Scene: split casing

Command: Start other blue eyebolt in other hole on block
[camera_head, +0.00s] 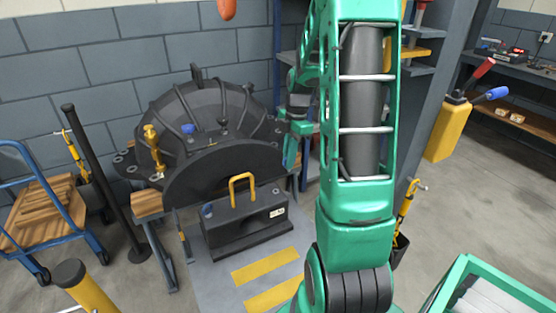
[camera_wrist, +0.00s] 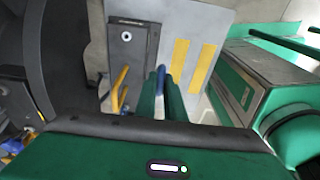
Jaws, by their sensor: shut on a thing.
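The dark block (camera_head: 245,222) stands on the floor in front of the casing, with a yellow handle (camera_head: 242,188) on top and a white label at its right. One blue eyebolt (camera_head: 208,210) sits at the block's left end. In the wrist view the block (camera_wrist: 134,62) shows a pale-ringed hole (camera_wrist: 126,36) near its upper end. My gripper (camera_wrist: 160,98) is shut on another blue eyebolt (camera_wrist: 161,76), of which only a narrow part shows between the fingers. In the head view my gripper (camera_head: 290,158) hangs above and right of the block, apart from it.
The domed dark casing (camera_head: 200,125) stands directly behind the block, with a blue piece and a brass-coloured fitting on it. Yellow floor stripes (camera_head: 265,268) lie in front. A black post (camera_head: 100,180) and a cart (camera_head: 40,215) stand at the left.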

